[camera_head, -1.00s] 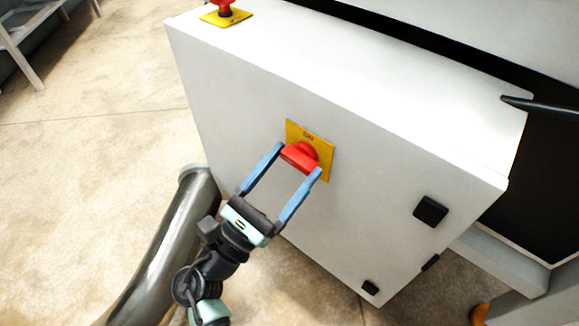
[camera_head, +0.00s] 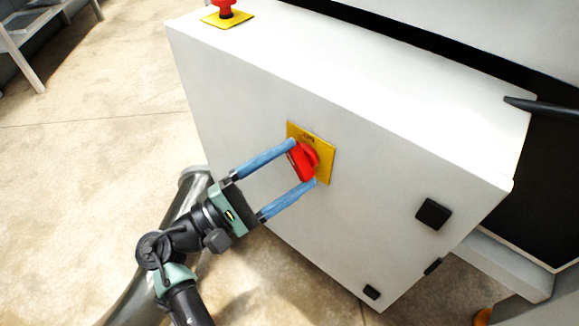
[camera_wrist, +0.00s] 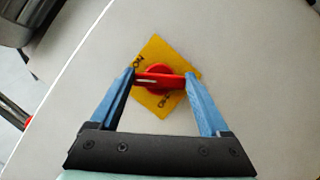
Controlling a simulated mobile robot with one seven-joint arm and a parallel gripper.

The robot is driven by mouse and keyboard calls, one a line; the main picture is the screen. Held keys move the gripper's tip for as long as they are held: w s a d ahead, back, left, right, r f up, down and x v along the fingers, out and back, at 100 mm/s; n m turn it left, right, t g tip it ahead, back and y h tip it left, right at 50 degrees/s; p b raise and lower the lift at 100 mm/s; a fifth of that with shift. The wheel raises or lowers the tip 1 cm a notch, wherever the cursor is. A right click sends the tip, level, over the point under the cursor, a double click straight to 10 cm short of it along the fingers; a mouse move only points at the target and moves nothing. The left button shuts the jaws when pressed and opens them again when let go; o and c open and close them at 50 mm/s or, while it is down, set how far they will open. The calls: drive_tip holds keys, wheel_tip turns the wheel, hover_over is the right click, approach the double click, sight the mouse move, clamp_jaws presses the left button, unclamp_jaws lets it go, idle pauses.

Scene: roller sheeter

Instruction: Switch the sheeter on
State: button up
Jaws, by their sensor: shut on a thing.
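The red rotary switch knob (camera_head: 304,160) sits on a yellow plate (camera_head: 324,168) on the white side panel of the sheeter's cabinet (camera_head: 370,190). My gripper (camera_head: 304,165) has its blue fingers on either side of the knob, shut on it. In the wrist view the red knob (camera_wrist: 160,80) spans between the two fingertips (camera_wrist: 158,78), and the yellow plate (camera_wrist: 152,50) appears rotated, with lettering partly visible. In the head view the knob's handle is tilted, running from upper left to lower right.
A red emergency button (camera_head: 223,7) on a yellow plate stands on the cabinet top. Black latches (camera_head: 433,214) are on the panel's right side. A black lever (camera_head: 540,107) juts in at the right. A grey table (camera_head: 25,40) stands far left; open floor lies between.

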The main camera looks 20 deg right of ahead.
drive_tip(key=m+g+y, duration=0.1)
drive_tip(key=m, duration=0.3)
drive_tip(key=shift+p, duration=0.4)
drive_tip(key=shift+m+g+y+p, duration=0.5)
drive_tip(key=shift+m+y, duration=0.1)
drive_tip(key=shift+m, duration=1.1)
drive_tip(key=o, duration=1.2)
drive_tip(key=shift+a, duration=0.1)
drive_tip(key=a+p, duration=0.1)
drive_tip(key=a, duration=0.3)
drive_tip(key=s+a+p, duration=0.1)
drive_tip(key=a, duration=0.3)
drive_tip(key=s+a+p, duration=0.1)
drive_tip(key=a, duration=0.3)
drive_tip(key=shift+s+a, duration=0.2)
drive_tip(key=shift+a, duration=0.15)
